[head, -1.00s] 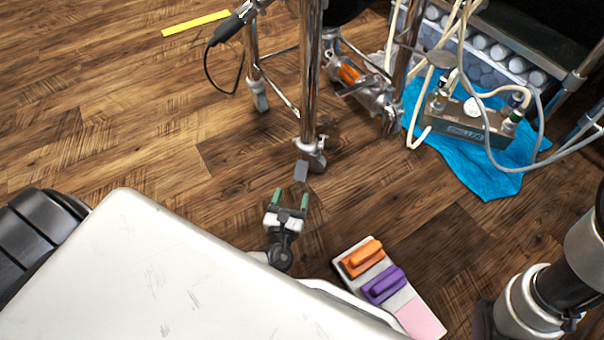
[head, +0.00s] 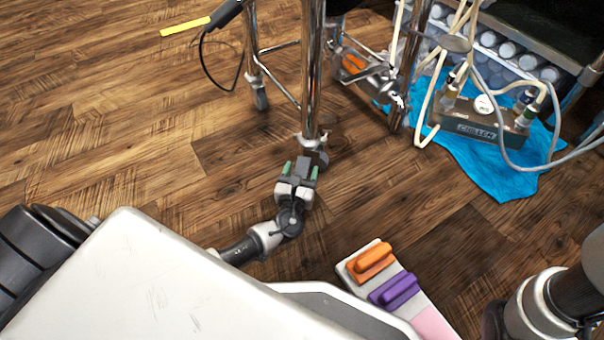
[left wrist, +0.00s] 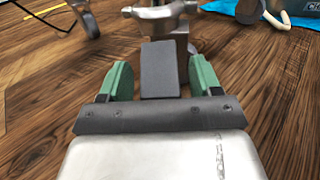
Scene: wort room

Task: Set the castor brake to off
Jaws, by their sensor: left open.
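The castor brake is a flat dark grey pedal (head: 303,165) at the foot of the nearest chrome leg, above the castor (head: 318,156). In the left wrist view the brake pedal (left wrist: 160,70) stands between my green fingertips, with a gap on its right and a smaller one on its left. My left gripper (head: 299,172) is open around the pedal; it also shows in the left wrist view (left wrist: 161,82). Whether its fingers touch the pedal cannot be told for sure. My right gripper is not in view.
The chrome stand leg (head: 312,70) rises above the castor. A pump box (head: 485,125) with hoses lies on a blue cloth (head: 470,165) at the right. A pale tray (head: 425,312) holds orange (head: 371,262) and purple (head: 395,290) blocks.

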